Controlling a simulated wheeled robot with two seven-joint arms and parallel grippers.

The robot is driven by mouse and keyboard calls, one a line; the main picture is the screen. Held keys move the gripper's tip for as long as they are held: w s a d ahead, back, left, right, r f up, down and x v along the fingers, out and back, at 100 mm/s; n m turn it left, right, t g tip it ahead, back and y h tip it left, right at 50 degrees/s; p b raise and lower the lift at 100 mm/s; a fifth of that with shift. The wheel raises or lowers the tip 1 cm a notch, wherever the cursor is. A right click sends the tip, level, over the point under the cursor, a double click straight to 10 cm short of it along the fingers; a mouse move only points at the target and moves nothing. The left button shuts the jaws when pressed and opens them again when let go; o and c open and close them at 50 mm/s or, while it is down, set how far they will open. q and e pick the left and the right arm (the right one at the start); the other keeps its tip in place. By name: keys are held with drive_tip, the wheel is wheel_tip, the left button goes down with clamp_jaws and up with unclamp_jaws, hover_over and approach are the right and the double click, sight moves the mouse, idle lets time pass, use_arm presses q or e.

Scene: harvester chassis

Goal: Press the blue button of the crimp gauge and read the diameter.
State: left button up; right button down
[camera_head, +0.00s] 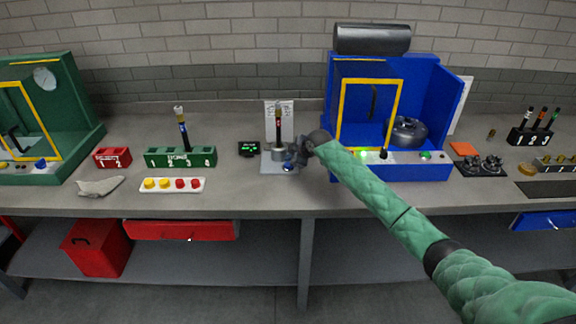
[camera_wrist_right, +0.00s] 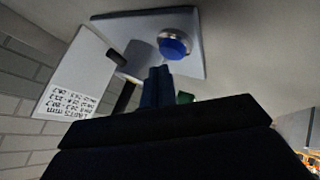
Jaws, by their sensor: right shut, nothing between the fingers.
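The crimp gauge (camera_head: 270,166) stands on the bench as a grey plate with a cylindrical holder, and a dark tube with coloured bands (camera_head: 279,124) stands upright in it. Its blue button (camera_head: 288,167) sits at the front right of the plate; it also shows in the right wrist view (camera_wrist_right: 174,48) inside a metal ring. A small black display (camera_head: 248,149) with green marks is left of the gauge; its figures are too small to read. My right gripper (camera_head: 297,158) is shut and empty, close beside the button. In the wrist view its fingertips (camera_wrist_right: 158,72) appear just short of the button, with no contact visible.
A printed card (camera_head: 287,108) stands behind the gauge. The blue booth (camera_head: 450,100) with a yellow frame is close on the right. A green numbered rack (camera_head: 180,158) and a button strip (camera_head: 172,185) lie left. Bench in front of the gauge is clear.

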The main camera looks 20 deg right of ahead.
drive_tip(key=shift+f, duration=0.25)
drive_tip(key=shift+f, duration=0.15)
